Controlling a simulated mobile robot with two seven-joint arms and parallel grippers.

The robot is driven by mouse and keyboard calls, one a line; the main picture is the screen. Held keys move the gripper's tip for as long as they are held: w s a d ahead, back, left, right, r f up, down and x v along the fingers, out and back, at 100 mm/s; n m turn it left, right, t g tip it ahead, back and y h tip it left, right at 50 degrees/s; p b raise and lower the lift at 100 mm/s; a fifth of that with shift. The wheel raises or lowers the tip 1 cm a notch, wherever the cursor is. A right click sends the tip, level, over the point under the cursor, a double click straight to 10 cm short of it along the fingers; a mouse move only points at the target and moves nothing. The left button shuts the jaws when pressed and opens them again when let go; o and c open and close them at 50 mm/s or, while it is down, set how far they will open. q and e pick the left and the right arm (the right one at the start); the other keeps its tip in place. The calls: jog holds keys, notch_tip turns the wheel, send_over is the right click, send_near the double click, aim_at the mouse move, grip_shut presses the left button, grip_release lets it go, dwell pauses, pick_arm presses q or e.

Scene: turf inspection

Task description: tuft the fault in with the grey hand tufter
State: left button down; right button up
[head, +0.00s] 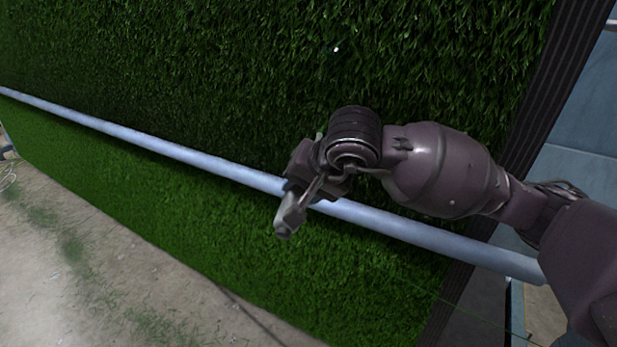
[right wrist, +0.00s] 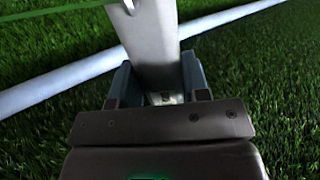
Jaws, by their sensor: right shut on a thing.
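My right gripper (head: 302,188) is in front of the hanging green turf (head: 200,60), near the pale bar. It is shut on the grey hand tufter (head: 286,217), whose end points down and left in the head view. In the right wrist view the tufter (right wrist: 155,45) rises between the two fingers of the gripper (right wrist: 160,82), with turf behind it. A small bright white spot (head: 336,49) shows on the turf above the gripper; I cannot tell whether it is the fault. My left gripper is out of view.
A long pale bar (head: 130,137) crosses the turf slantwise, close behind my right gripper; it also shows in the right wrist view (right wrist: 60,88). A dark upright edge (head: 560,75) bounds the turf at right. Bare ground (head: 60,270) lies at lower left.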

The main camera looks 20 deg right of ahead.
aim_at(293, 198)
jog(key=shift+s+a+f, duration=0.15)
jog(key=shift+s+a, duration=0.3)
jog(key=shift+a, duration=0.1)
jog(key=shift+s+a+f, duration=0.15)
jog(key=shift+s+a, duration=0.25)
jog(key=shift+a, duration=0.15)
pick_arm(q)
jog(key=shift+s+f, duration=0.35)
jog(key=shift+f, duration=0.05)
pick_arm(e)
jog(key=shift+s+a+f, duration=0.15)
jog(key=shift+s+a, duration=0.2)
jog(key=shift+a, duration=0.1)
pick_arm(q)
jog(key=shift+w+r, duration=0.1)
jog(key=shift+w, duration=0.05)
